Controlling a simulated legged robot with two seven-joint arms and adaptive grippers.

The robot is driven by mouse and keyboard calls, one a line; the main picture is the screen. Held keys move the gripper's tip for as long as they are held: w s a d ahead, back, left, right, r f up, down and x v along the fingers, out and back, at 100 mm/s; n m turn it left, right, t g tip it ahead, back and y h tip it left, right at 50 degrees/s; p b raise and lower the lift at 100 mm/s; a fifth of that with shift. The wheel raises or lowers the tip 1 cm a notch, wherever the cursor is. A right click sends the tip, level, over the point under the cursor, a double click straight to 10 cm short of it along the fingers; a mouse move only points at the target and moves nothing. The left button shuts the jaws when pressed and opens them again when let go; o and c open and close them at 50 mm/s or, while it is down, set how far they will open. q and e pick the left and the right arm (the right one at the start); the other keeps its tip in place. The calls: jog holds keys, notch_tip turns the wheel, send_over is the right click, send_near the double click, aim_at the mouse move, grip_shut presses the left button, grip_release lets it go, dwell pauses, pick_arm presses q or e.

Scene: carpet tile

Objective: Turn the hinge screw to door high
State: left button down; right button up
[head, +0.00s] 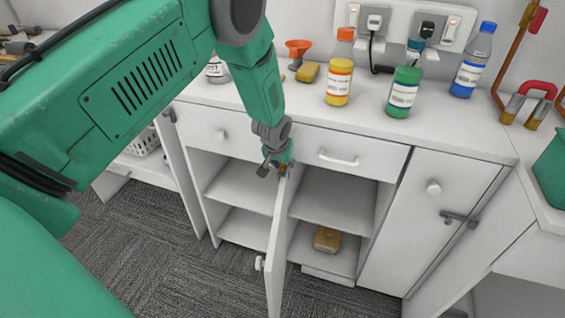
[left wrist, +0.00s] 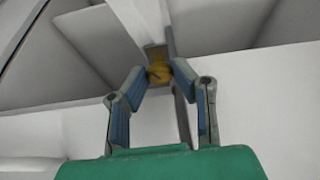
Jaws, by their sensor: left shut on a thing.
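The open white cabinet door (head: 276,242) stands out from the cabinet in the head view, its round knob (head: 259,263) on the left face. My left gripper (head: 283,170) is at the door's top, near the hinge side. In the left wrist view the left gripper (left wrist: 158,75) has its two fingers closed around a small yellow-brass hinge screw (left wrist: 159,73) under a metal bracket. The fingers hide parts of the screw. My right gripper is not in view.
The open cabinet has shelves (head: 334,198) with a wooden block (head: 327,239) low inside. Several bottles, including a yellow one (head: 339,84) and a green one (head: 403,95), stand on the counter. Another cabinet door (head: 425,225) is shut at the right. Carpet (head: 150,250) is clear at the left.

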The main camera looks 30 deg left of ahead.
pick_arm(q)
jog(key=shift+w+r+m, duration=0.1)
jog(key=shift+w+m, duration=0.05)
jog(key=shift+m, duration=0.45)
jog(key=shift+a, duration=0.1)
jog(key=c, duration=1.6)
grip_release()
jog(key=shift+o, duration=1.3)
jog(key=a+v, duration=0.1)
jog(key=v, duration=1)
jog(key=shift+s+d+r+h, duration=0.2)
jog(key=shift+s+d+h, duration=0.05)
jog(key=shift+d+h, duration=0.05)
